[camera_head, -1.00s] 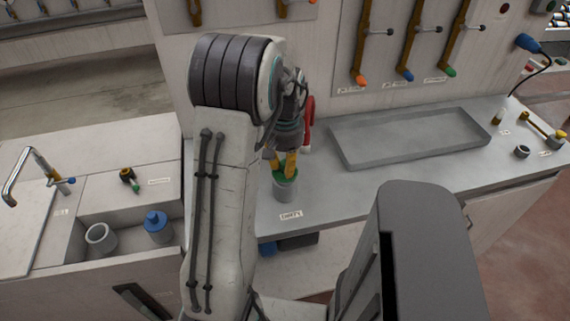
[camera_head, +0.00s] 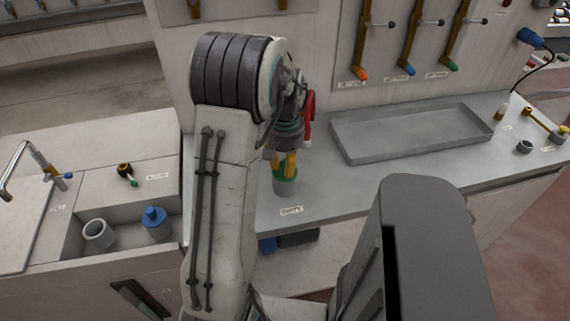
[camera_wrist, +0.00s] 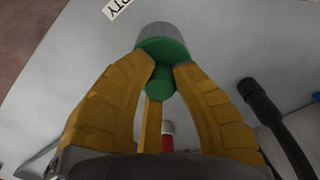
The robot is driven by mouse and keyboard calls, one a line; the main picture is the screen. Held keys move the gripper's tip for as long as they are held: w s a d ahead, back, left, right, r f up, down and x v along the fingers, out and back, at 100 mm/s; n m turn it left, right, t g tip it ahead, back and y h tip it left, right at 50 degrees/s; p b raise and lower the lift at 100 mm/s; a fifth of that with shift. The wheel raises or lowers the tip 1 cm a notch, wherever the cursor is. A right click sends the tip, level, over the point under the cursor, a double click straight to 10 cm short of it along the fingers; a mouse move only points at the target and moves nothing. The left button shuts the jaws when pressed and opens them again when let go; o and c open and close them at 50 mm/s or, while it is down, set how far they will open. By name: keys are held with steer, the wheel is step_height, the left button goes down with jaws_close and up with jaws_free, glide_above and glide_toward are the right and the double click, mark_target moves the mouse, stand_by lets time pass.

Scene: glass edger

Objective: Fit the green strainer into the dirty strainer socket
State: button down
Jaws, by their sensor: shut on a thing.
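The green strainer (camera_head: 285,175) is at the top of the grey socket (camera_head: 285,187), which stands on the counter behind a label reading "DIRTY" (camera_head: 291,211). My gripper (camera_head: 286,164) is above the socket with its yellow fingers pointing down. In the wrist view, the fingers (camera_wrist: 160,80) are closed around the strainer's narrow green stem (camera_wrist: 162,77). The strainer's wide green disc (camera_wrist: 165,50) covers the mouth of the grey socket (camera_wrist: 158,30). How deep the strainer sits inside the socket is hidden.
A shallow grey tray (camera_head: 345,149) lies right of the socket. A red part (camera_head: 309,110) stands close behind my gripper.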

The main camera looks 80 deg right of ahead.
steer(key=c, duration=1.1)
jaws_free()
step_height(320, 180, up, 12)
steer(key=shift+r, duration=0.1)
steer(key=shift+d, duration=0.1)
